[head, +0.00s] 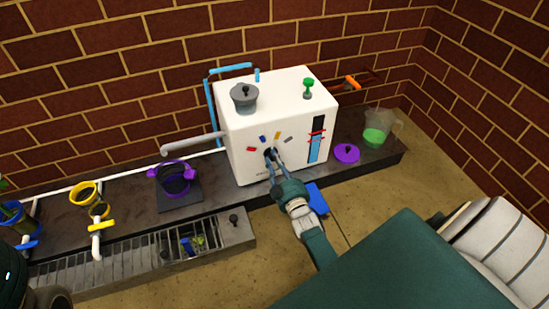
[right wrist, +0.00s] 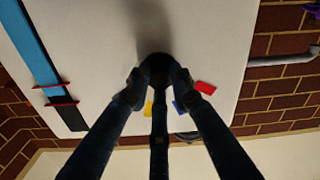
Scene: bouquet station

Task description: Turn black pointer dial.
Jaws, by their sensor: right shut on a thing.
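The black pointer dial (head: 268,153) is on the front of a white box-shaped machine (head: 283,92). Colored marks, including red (head: 251,149), blue (head: 263,139) and yellow (head: 277,135), fan out above it. My right gripper (head: 271,158) reaches up to the front face and is shut on the dial. In the right wrist view the dark round dial (right wrist: 159,66) sits between the fingertips (right wrist: 158,88). The fingers cover much of it, so I cannot tell which way its pointer aims. My left gripper is not in view.
A gauge with red sliders (head: 316,140) is right of the dial. A grey spout (head: 190,143) sticks out left. A purple lid (head: 346,152) and a jug with green (head: 375,135) stand right. A purple-handled pot (head: 174,180) stands left, above a slatted drain (head: 150,258).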

